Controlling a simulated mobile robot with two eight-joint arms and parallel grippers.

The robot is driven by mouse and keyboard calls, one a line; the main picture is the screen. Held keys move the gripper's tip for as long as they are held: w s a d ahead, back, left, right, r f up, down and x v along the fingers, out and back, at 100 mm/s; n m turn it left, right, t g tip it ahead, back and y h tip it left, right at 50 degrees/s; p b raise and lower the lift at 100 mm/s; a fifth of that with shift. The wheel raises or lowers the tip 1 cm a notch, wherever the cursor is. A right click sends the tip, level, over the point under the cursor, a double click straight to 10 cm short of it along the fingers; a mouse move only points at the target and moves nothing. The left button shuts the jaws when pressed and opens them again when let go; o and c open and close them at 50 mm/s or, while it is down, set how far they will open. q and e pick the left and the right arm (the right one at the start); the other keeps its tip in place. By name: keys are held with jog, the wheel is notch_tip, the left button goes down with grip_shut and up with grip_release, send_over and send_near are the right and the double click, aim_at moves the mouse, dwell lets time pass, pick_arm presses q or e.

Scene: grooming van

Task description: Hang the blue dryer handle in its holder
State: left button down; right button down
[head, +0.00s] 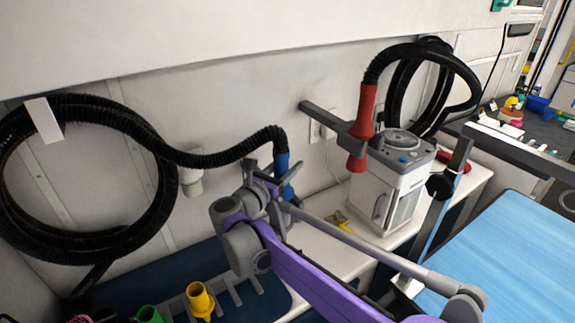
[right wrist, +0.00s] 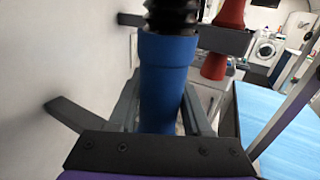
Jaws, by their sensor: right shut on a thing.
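The blue dryer handle (head: 282,163) hangs on the end of a black corrugated hose (head: 215,157) near the wall. My right gripper (head: 274,184) is shut on it. In the right wrist view the blue handle (right wrist: 166,82) stands roughly upright between the two fingers, with the black hose (right wrist: 171,17) above it. A grey wall bracket (head: 333,118) holds a red handle (head: 363,125). In the right wrist view a dark grey bar (right wrist: 66,116) shows at the left by the wall; I cannot tell whether it is the blue handle's holder. My left gripper is out of view.
A white dryer unit (head: 388,185) stands on the white counter right of the blue handle. A blue-topped table (head: 495,255) is at the right. Yellow (head: 200,299) and green (head: 148,314) nozzles are at the lower left. Coiled hose (head: 20,235) hangs at the left.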

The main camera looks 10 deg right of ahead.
jog(key=shift+f, duration=0.4)
dwell(0.5)
jog(key=shift+f, duration=0.25)
grip_release()
dwell(0.5)
jog(key=shift+a, duration=0.1)
jog(key=v, duration=1)
dwell(1.4)
dwell(0.4)
